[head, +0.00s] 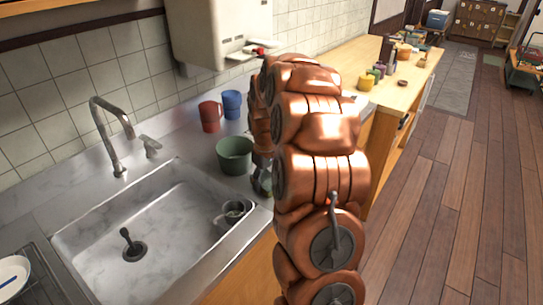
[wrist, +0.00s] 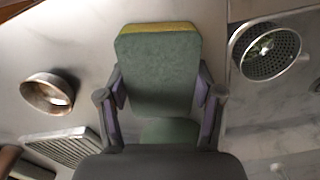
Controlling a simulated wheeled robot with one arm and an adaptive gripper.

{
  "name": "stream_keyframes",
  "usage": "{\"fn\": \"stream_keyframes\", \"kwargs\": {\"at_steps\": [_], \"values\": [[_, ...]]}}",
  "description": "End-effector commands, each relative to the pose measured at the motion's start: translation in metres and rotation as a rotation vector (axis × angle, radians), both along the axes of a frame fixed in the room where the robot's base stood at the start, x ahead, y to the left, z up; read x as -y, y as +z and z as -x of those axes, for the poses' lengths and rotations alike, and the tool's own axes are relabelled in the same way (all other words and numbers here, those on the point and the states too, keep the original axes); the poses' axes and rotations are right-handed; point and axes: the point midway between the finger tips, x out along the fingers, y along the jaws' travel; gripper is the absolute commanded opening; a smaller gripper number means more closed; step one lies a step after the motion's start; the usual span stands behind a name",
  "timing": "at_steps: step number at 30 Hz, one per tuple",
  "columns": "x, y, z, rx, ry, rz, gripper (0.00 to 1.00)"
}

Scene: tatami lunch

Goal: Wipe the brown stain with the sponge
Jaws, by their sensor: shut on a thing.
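My gripper (wrist: 160,92) is shut on the sponge, with a finger on each of its sides. The sponge (wrist: 158,72) is a grey-green block with a yellow layer along its far edge in the wrist view. A smaller green patch shows below it between the fingers; I cannot tell whether it is part of the sponge. In the head view my copper-coloured arm hides the sponge and most of the gripper. I cannot make out the brown stain in either view. I cannot tell whether the sponge touches the counter (wrist: 80,50).
A sink (head: 75,250) with a faucet (head: 112,135) is at left. A green pot (head: 235,155), red mug (head: 210,117) and blue mug (head: 231,104) stand on the counter behind. The wrist view shows a perforated round strainer (wrist: 268,62), a brownish round vessel (wrist: 45,92) and a ribbed rack (wrist: 65,148).

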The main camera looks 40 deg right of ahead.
Motion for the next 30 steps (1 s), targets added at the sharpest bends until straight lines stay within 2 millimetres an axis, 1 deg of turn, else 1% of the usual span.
{"fn": "stream_keyframes", "kwargs": {"at_steps": [2, 3, 4, 7, 8, 10, 11, 12, 30], "values": [[0.006, -0.005, -0.001, -0.002, 0.001, -0.001, 0.28], [0.009, 0.000, -0.002, 0.001, 0.003, 0.001, 0.28], [0.011, 0.000, -0.003, 0.000, 0.005, 0.001, 0.28], [0.018, -0.005, -0.004, -0.002, 0.008, 0.000, 0.28], [0.020, -0.001, -0.004, 0.000, 0.008, 0.001, 0.28], [0.019, 0.010, -0.005, 0.002, 0.010, 0.002, 0.28], [0.019, 0.019, -0.005, 0.004, 0.010, 0.003, 0.28], [0.018, 0.022, -0.005, 0.002, 0.011, 0.002, 0.28], [0.015, 0.074, -0.006, 0.001, 0.016, 0.001, 0.28]]}}
